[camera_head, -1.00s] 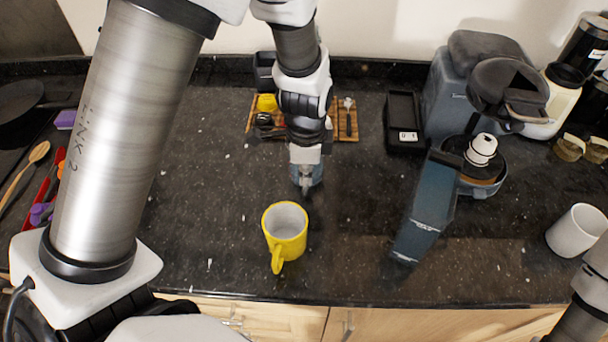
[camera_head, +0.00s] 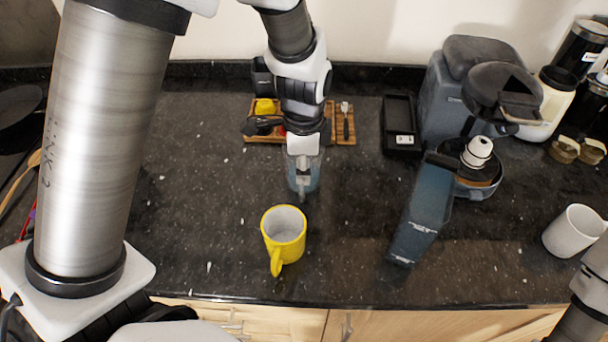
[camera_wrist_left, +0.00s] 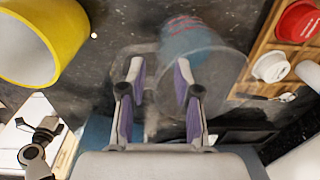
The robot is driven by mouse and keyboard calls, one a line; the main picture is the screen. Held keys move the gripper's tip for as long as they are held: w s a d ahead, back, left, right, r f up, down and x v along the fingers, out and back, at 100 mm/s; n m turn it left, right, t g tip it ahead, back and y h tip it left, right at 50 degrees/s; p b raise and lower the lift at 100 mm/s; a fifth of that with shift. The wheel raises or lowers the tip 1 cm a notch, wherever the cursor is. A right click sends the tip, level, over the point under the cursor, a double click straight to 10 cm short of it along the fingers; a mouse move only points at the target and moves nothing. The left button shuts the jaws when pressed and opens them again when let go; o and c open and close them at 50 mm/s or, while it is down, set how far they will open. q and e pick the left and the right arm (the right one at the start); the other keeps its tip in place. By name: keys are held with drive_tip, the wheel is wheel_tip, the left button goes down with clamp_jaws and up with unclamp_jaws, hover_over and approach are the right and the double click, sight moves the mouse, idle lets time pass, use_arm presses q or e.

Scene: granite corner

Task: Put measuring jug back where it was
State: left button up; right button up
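The measuring jug (camera_head: 313,182) is clear and bluish, on or just above the counter behind the yellow mug (camera_head: 284,238). My left gripper (camera_head: 302,190) is at the jug and partly covers it. In the left wrist view the jug (camera_wrist_left: 205,50) shows red markings and lies beyond the right finger. The two fingers of my left gripper (camera_wrist_left: 159,73) stand apart there, with a blurred, see-through part between them, possibly the handle. Whether they press on it is unclear. My right gripper is out of view; only part of the right arm shows at lower right.
A wooden tray (camera_head: 344,139) with small items lies behind the jug. A black box (camera_head: 399,125) and a blue-grey coffee machine (camera_head: 443,110) stand to the right. A white mug (camera_head: 573,231) is at far right. Counter left of the yellow mug is clear.

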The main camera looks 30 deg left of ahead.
use_arm(q)
drive_tip(key=r, duration=0.8)
drive_tip(key=shift+s+d+r, duration=0.1)
drive_tip(key=shift+s+r, duration=0.05)
drive_tip(key=shift+s, duration=0.05)
